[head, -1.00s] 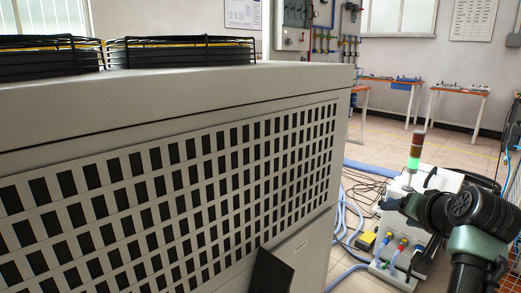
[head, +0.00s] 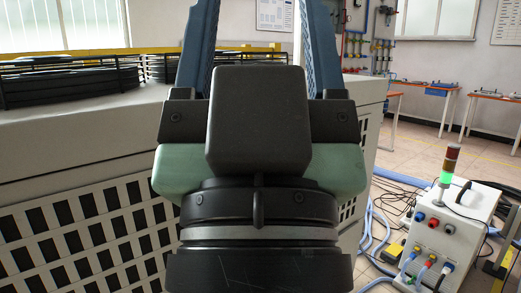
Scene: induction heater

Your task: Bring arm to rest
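My gripper (head: 260,40) fills the middle of the head view, close to the camera and pointing up. Its two blue fingers stand well apart on either side, with nothing seen between them; their tips are cut off by the top edge. The gripper's body hides part of the large beige machine (head: 60,165) behind it. The induction heater's identity among the machines is not clear.
The beige machine has a slotted side and round black fan guards (head: 65,80) on top. At right stands a white box (head: 455,225) with coloured connectors and a stack light (head: 448,165) lit green. Blue hoses (head: 372,240) lie on the floor. Orange-edged tables (head: 440,88) stand at the back.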

